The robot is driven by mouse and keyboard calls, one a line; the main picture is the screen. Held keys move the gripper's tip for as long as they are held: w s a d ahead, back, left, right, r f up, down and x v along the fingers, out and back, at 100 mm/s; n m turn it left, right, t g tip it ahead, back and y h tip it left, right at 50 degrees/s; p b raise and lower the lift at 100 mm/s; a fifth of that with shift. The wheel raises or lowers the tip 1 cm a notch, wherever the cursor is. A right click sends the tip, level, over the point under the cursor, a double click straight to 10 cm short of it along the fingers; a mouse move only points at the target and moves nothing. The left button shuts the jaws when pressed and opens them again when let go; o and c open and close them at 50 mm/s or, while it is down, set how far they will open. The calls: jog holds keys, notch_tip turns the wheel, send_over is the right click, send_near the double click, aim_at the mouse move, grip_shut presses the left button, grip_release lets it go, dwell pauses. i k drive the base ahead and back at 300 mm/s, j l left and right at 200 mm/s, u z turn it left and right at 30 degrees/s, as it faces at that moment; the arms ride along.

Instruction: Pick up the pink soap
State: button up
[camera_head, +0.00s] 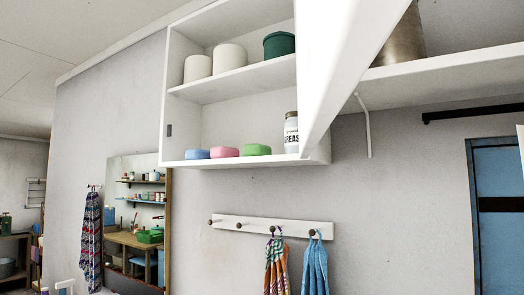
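The pink soap (225,152) sits on the bottom shelf of an open white wall cabinet (230,82). It is a low, rounded block near the shelf's front edge. A blue soap (196,154) is close on its left and a green soap (257,150) close on its right. My gripper is not visible in this view, so its opening and its distance from the soap cannot be seen.
The open cabinet door (345,62) juts out on the right. A grease jar (291,132) stands right of the green soap. White canisters (229,59) and a dark green pot (279,45) are above. Towels (315,265) hang from a peg rail (260,226) below.

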aim_at(221, 152)
jog(key=i+j+z, duration=0.1)
jog(key=i+j, duration=0.25)
jog(key=i, duration=0.25)
jog(key=i+j+z, duration=0.1)
jog(key=i+j, duration=0.25)
jog(key=i, duration=0.2)
